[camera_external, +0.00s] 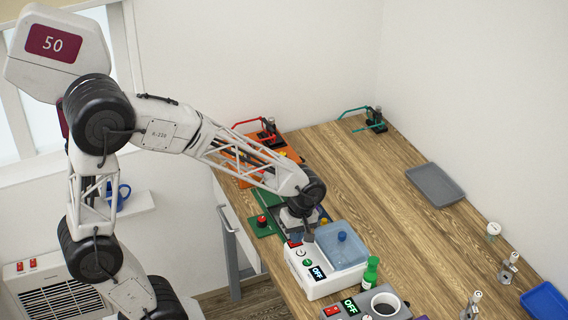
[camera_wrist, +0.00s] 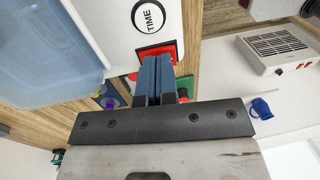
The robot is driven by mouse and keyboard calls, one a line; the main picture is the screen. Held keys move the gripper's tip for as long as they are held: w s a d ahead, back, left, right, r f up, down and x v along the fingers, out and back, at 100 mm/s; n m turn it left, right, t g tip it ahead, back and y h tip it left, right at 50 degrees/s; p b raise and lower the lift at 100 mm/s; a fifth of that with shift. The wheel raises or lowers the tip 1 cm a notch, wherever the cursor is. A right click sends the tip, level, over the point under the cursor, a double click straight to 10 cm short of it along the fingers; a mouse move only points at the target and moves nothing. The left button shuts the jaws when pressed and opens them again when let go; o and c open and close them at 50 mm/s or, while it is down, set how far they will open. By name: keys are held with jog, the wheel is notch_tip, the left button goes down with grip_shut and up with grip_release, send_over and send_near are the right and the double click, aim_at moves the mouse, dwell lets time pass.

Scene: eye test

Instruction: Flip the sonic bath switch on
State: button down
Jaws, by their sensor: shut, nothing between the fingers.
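The sonic bath (camera_external: 306,282) is a white box with a pale blue basin (camera_external: 341,252), and its small display (camera_external: 318,273) reads OFF. Its red switch (camera_external: 294,243) is at the far left corner of the panel. My gripper (camera_external: 308,238) is shut and empty, pointing down over that corner. In the wrist view, the shut fingers (camera_wrist: 158,80) overlap part of the red switch (camera_wrist: 157,51), beside the TIME knob (camera_wrist: 153,15). The fingers hide some of the switch. I cannot tell whether they touch it or which way it is tilted.
A second device (camera_external: 383,304) with a round well and an OFF display stands nearer the camera. A green bottle (camera_external: 370,271) stands between the two. Green and orange stations are behind my gripper. A grey tray (camera_external: 434,186) lies right; the table's middle is clear.

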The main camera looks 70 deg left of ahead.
jog(key=shift+w+r, duration=0.1)
jog(key=shift+r, duration=0.05)
dwell(0.3)
notch_tip(320, 180, up, 14)
jog(key=w, duration=0.1)
jog(key=shift+w, duration=0.3)
jog(key=shift+s, duration=0.1)
dwell(0.5)
jog(key=s+d+m+t, duration=0.2)
jog(key=s+m, duration=0.6)
jog(key=m, duration=0.1)
jog(key=s+d+m+t, duration=0.2)
jog(key=s+d+m, duration=0.1)
jog(key=s+m, duration=0.6)
jog(key=shift+d+f, duration=0.2)
jog(key=shift+f, duration=0.05)
jog(key=shift+w, duration=0.1)
